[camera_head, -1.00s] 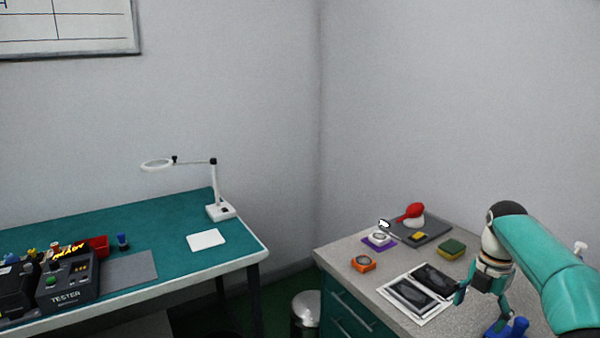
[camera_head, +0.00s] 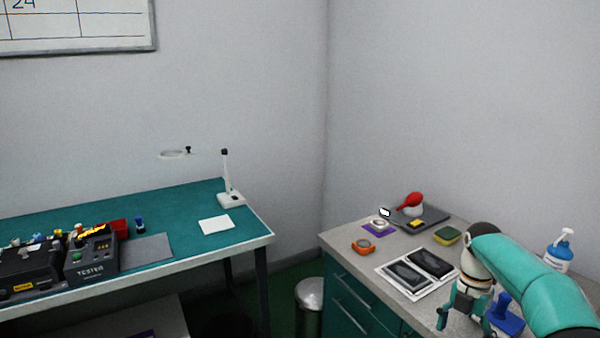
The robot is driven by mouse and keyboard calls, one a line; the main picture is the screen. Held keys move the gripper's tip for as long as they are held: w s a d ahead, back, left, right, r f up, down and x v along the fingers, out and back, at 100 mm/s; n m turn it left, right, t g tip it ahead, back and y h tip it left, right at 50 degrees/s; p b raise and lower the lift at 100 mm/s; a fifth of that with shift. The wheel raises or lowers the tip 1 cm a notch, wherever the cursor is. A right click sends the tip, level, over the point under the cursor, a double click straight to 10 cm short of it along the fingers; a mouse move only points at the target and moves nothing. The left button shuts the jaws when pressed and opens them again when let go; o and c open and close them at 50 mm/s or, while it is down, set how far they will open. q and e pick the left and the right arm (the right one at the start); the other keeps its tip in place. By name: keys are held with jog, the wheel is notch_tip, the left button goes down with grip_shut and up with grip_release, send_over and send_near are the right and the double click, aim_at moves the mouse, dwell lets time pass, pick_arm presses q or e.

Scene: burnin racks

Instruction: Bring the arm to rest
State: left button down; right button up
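One teal arm of mine comes in from the right edge, over the grey-topped cabinet. Its gripper, my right gripper (camera_head: 463,318), points down above the near part of the counter. Its fingers look spread apart with nothing seen between them. A blue stamp-like object (camera_head: 506,318) stands just to the right of the gripper and is partly hidden by the arm. My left arm and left gripper are out of view.
The counter (camera_head: 345,238) holds phones on a white sheet (camera_head: 384,270), an orange item (camera_head: 363,247), a sponge (camera_head: 447,235), a grey tray (camera_head: 437,216) and a blue bottle (camera_head: 558,258). A teal bench (camera_head: 180,206) with a tester (camera_head: 92,252) stands left. A bin (camera_head: 309,293) sits between.

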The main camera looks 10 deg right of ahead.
jog(key=s+a+f+m+g+y, duration=0.1)
jog(key=s+a+f, duration=0.4)
jog(key=a+f, duration=0.5)
jog(key=s+a+f+m+g+y, duration=0.15)
jog(key=s+a+f, duration=0.35)
jog(key=a+f, duration=0.5)
jog(key=s+a+f+m+t, duration=0.2)
jog(key=s+a+f+m, duration=0.2)
jog(key=m, duration=0.7)
jog(key=s+a+f+m+t, duration=0.2)
jog(key=s+a+f+m, duration=0.3)
jog(key=s+m, duration=0.3)
jog(key=m+y, duration=0.1)
jog(key=m, duration=0.3)
jog(key=shift+s+a+t, duration=0.2)
jog(key=shift+s+t, duration=0.15)
jog(key=shift+f, duration=0.1)
